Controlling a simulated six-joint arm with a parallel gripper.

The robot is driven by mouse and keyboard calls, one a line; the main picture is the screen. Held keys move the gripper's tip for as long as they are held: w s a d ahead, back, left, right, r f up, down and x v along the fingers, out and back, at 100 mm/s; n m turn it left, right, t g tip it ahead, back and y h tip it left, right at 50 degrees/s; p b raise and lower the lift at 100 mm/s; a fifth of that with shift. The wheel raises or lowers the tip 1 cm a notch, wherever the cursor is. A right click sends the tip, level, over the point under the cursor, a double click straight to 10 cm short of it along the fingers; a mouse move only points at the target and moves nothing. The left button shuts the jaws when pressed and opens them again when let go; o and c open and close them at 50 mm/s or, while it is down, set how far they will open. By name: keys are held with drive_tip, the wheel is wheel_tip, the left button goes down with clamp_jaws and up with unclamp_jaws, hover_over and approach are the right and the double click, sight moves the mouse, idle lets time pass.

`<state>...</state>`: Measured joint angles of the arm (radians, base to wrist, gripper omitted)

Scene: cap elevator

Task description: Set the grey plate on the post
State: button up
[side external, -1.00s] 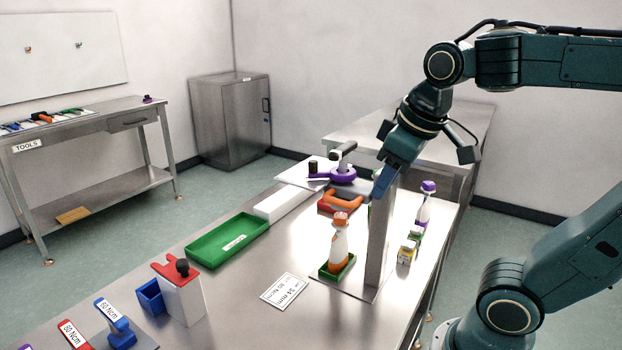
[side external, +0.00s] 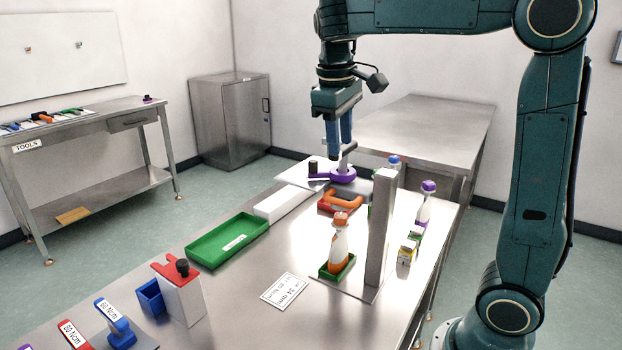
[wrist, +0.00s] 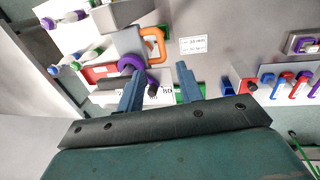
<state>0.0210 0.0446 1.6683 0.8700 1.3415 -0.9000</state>
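The post (side external: 380,230) is a tall grey square column standing upright near the right edge of the steel table. What appears to be the grey plate (side external: 357,187) lies low behind the orange handle, beside the purple ring; it also shows in the wrist view (wrist: 122,42). The post's top is bare. My gripper (side external: 339,150) points down over the purple ring tool (side external: 343,175), left of and behind the post. In the wrist view its two fingers (wrist: 160,88) are apart, with nothing clearly held.
An orange handle (side external: 340,203) lies near the plate. A white-and-orange bottle (side external: 339,245) stands in a green tray close to the post. A purple-capped bottle (side external: 425,205) stands behind it. A green tray (side external: 228,240) lies left; the table between has free room.

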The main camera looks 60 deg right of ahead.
sight(343, 201)
drive_tip(key=shift+f, duration=0.15)
drive_tip(key=shift+d+f, duration=0.4)
drive_tip(key=shift+f, duration=1.8)
drive_tip(key=shift+d+f, duration=0.4)
drive_tip(key=shift+f, duration=1.85)
drive_tip(key=shift+d+f, duration=0.4)
drive_tip(key=shift+f, duration=1.8)
clamp_jaws()
